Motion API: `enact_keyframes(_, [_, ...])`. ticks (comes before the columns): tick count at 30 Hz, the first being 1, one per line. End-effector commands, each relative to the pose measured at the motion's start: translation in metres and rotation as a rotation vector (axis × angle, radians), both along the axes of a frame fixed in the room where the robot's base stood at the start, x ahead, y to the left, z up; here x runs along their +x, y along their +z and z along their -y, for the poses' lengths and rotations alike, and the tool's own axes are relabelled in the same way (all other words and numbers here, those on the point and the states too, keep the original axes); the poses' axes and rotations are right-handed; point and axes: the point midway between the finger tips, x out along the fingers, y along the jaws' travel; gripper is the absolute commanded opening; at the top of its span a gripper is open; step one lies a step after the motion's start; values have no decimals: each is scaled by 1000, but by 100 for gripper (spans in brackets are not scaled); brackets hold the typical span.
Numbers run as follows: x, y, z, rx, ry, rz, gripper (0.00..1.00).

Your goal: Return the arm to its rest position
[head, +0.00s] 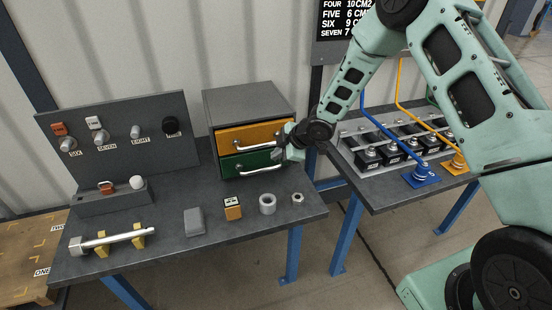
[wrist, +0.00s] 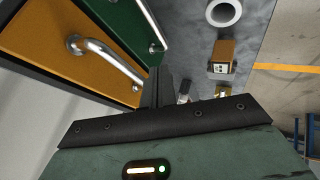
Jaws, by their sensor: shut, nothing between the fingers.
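My gripper (head: 281,151) is in front of the two-drawer cabinet (head: 247,100), close to the right ends of the drawer handles. In the wrist view its dark fingers (wrist: 156,90) are together with nothing between them. The arm reaches in from the right. The orange drawer (head: 240,138) and the green drawer (head: 240,164) both look shut, each with a silver bar handle. The orange drawer (wrist: 65,45) and the green drawer (wrist: 135,25) also show in the wrist view. I cannot tell whether the fingers touch a handle.
A grey block (head: 194,221), an orange box (head: 232,208), a ring (head: 267,204) and a nut (head: 298,199) lie on the bench front. A wrench-like tool (head: 110,239) rests on yellow supports. A fitting panel (head: 120,140) stands left. Another bench holds blue (head: 421,175) and yellow couplers.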

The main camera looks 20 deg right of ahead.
Motion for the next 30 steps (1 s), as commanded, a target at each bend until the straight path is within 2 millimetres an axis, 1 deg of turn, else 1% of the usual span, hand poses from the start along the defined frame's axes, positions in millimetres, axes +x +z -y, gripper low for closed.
enact_keyframes(12, [-31,49,27,-1,-3,1,0])
enact_keyframes(15, [-36,56,31,0,-3,1,0])
enact_keyframes(21, [-39,60,32,-1,-1,1,0])
enact_keyframes(23, [-41,62,28,-4,-8,-4,0])
enact_keyframes(26, [-51,71,13,-21,-53,-36,0])
enact_keyframes(29, [-77,86,-12,-50,-143,-99,0])
enact_keyframes(30, [-93,93,-23,-61,-189,-132,0])
